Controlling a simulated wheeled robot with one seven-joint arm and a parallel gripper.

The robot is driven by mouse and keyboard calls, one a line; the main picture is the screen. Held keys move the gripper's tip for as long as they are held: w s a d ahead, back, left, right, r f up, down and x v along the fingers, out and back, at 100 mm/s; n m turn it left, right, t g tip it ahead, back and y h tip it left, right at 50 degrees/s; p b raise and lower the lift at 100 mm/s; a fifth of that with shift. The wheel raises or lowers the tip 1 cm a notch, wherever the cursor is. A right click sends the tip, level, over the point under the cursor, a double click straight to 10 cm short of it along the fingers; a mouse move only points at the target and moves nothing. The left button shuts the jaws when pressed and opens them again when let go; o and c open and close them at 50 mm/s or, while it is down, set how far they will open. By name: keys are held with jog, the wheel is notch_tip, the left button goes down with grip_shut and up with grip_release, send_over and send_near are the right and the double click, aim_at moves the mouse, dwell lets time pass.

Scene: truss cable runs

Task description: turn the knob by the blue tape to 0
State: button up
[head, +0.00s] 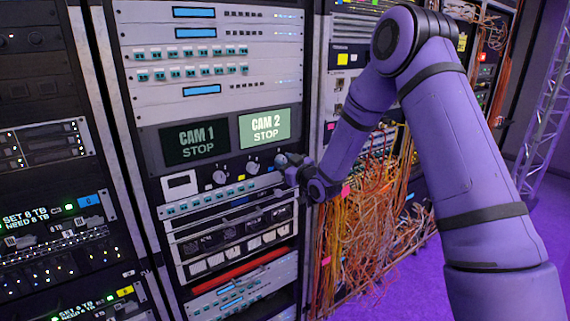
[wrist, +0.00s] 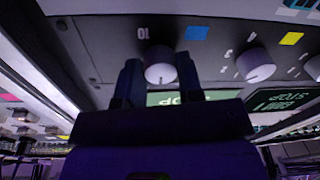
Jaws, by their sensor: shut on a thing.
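In the wrist view, which is upside down, a round pale knob (wrist: 159,66) sits between the two fingers of my gripper (wrist: 159,82). The gripper is shut on it. A blue tape piece (wrist: 196,33) is on the panel just beside this knob. A printed 10 (wrist: 143,32) shows near it; the knob's pointer cannot be made out. In the head view my gripper (head: 284,163) is at the right end of the knob row, covering most of the held knob.
A second knob (wrist: 255,65) is beside the held one, with yellow tape (wrist: 291,38) near it. Above the knobs are a dark CAM 1 STOP screen (head: 195,142) and a brighter CAM 2 STOP screen (head: 264,129). Loose orange cables (head: 365,225) hang to the right of my gripper.

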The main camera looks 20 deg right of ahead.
dwell(0.3)
jog(key=o, duration=0.9)
jog(key=shift+o, duration=0.2)
jog(key=v, duration=1.1)
